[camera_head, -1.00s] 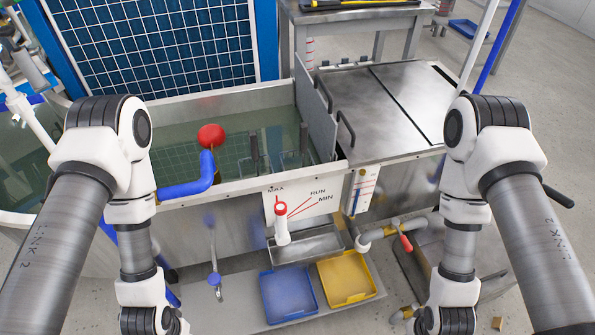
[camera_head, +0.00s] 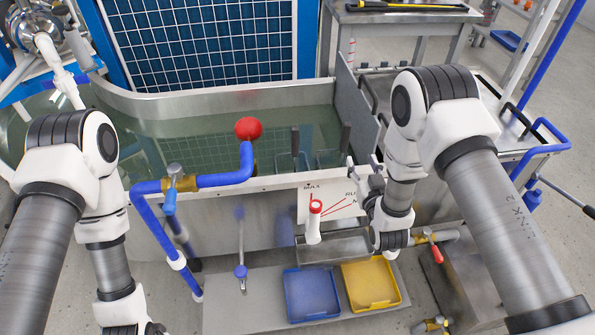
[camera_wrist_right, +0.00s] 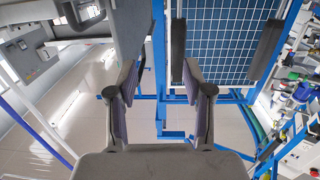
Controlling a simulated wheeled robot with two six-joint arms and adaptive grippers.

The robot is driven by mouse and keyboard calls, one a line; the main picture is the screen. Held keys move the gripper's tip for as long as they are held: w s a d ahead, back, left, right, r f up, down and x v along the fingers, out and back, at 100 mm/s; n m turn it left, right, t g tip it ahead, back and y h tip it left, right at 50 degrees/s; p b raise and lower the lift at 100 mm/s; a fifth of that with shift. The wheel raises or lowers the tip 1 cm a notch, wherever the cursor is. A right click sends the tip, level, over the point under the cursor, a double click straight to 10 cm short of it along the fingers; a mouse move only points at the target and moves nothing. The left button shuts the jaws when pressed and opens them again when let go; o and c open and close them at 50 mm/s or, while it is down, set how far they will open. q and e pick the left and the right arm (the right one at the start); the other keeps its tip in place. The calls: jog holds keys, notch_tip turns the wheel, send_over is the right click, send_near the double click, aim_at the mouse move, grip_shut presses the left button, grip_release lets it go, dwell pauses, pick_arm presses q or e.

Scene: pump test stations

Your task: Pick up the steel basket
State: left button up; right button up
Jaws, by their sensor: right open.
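The steel basket (camera_head: 295,142) appears to sit in the water tank (camera_head: 215,180). Two dark upright grips stick up above the water, and its lower part is blurred under the surface. My right gripper (camera_head: 363,172) is open and empty at the tank's front rim, to the right of and nearer than the grips.
A red ball (camera_head: 248,128) on a blue pipe (camera_head: 225,178) stands left of the basket. A steel divider plate (camera_head: 358,105) rises at the tank's right. A steel tray (camera_head: 335,246), a blue bin (camera_head: 311,293) and a yellow bin (camera_head: 371,283) lie below the front wall.

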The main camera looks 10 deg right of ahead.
aim_at(346, 139)
jog(key=shift+n+t+y, duration=0.3)
jog(key=shift+t+y, duration=0.2)
jog(key=w+a+r, duration=0.2)
jog(key=w, duration=0.1)
jog(key=shift+a+r, duration=0.25)
jog(key=shift+a, duration=0.05)
jog(key=w, duration=0.4)
jog(key=w+f, duration=0.1)
jog(key=w, duration=0.2)
jog(key=shift+a+b, duration=0.1)
jog(key=shift+b, duration=0.3)
jog(key=shift+r, duration=0.1)
grip_shut()
